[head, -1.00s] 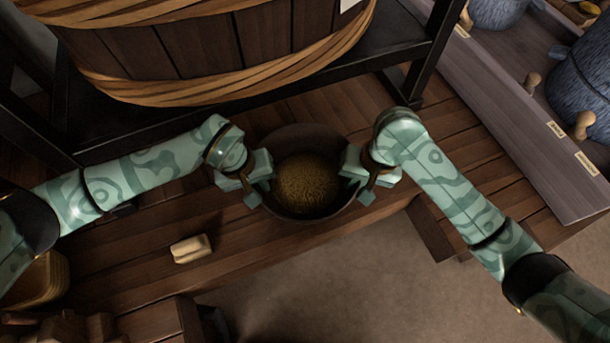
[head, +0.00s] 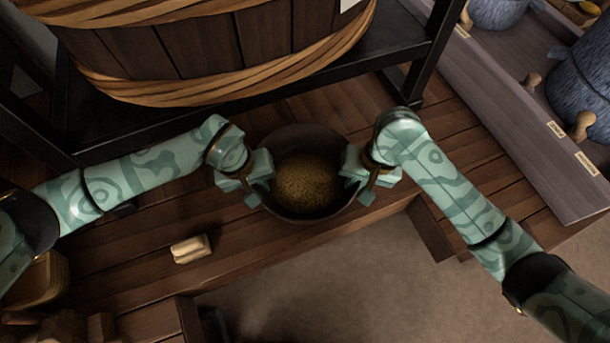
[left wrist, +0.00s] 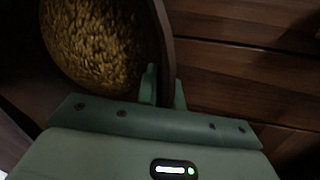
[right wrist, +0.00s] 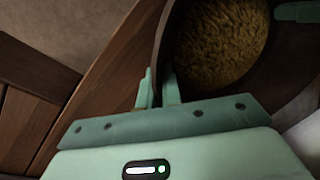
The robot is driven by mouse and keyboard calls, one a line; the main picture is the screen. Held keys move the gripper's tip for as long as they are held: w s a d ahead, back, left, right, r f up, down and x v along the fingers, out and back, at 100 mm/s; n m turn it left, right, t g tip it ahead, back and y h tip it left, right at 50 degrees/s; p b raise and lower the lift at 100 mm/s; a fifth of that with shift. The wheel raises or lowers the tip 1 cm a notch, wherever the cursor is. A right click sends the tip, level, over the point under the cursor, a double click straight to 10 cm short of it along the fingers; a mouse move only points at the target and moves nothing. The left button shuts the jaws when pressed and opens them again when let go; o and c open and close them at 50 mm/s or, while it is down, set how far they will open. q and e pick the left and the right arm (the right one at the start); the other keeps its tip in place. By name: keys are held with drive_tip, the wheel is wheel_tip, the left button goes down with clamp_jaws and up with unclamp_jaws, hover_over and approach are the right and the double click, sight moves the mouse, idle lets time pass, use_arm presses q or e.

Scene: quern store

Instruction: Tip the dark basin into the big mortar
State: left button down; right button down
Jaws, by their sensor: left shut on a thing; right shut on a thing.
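The dark basin (head: 304,139) is in the middle of the head view, with yellow-brown grain (head: 307,184) in its bottom. My left gripper (head: 258,178) is shut on the basin's left rim. My right gripper (head: 355,176) is shut on its right rim. In the left wrist view the fingers (left wrist: 163,90) pinch the basin wall (left wrist: 165,50), with the grain beside them. In the right wrist view the fingers (right wrist: 158,90) pinch the opposite wall, with grain (right wrist: 220,42) inside. The basin looks roughly level; I cannot tell its height above the boards. I cannot identify the big mortar in these views.
A large wooden tub (head: 215,50) with rope-like bands stands on a black frame (head: 400,55) behind the basin. A pale block (head: 190,248) lies on the plank surface (head: 130,262). Bare floor (head: 330,280) shows in front.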

use_arm(q)
drive_tip(key=shift+a, duration=0.1)
use_arm(e)
drive_tip(key=shift+r, duration=0.1)
idle(0.5)
